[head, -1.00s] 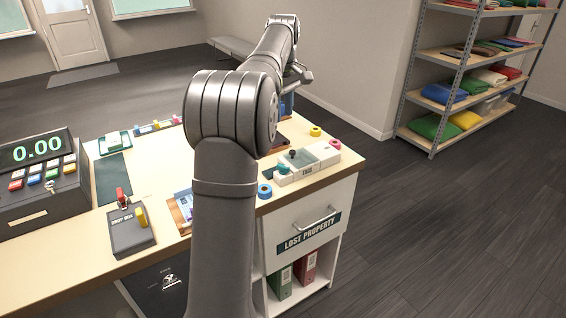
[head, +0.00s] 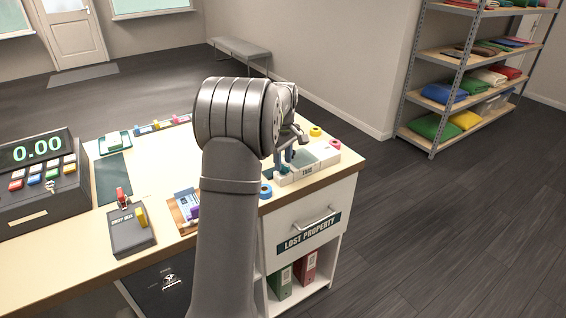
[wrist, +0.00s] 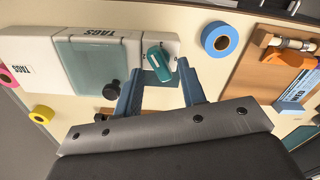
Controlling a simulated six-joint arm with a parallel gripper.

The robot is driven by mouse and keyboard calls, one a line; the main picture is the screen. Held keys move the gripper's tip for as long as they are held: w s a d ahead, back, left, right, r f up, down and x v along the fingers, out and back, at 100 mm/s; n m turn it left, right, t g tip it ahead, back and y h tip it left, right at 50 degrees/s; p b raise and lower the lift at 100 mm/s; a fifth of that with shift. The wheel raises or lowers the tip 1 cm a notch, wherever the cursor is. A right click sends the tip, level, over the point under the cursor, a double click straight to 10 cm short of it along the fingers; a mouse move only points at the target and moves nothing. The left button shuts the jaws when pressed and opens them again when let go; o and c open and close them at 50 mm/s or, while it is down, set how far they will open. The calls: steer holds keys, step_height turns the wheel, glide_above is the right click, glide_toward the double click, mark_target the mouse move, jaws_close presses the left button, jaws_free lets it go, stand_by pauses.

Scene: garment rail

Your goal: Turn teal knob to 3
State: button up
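The teal knob (wrist: 159,64) sits on the end of the white tag box (wrist: 35,50), in the wrist view. It is an elongated handle lying slantwise. My gripper (wrist: 160,68) is open, with its blue fingers apart, one on each side of the knob as seen in this view. I cannot tell whether either finger touches it. In the head view my gripper (head: 287,158) is over the near left end of the tag box (head: 302,175), and my arm hides the knob. The dial numbers cannot be read.
A black knob (wrist: 110,90) stands beside the left finger. A blue tape roll (wrist: 220,38) lies to the right of the box, and a yellow one (wrist: 42,114) to the left. A wooden tray (wrist: 251,65) is farther right. A cash register (head: 40,180) stands at left.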

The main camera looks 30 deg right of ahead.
steer(key=shift+f, duration=0.65)
jaws_close()
steer(key=shift+m, duration=2)
jaws_free()
steer(key=shift+r, duration=0.1)
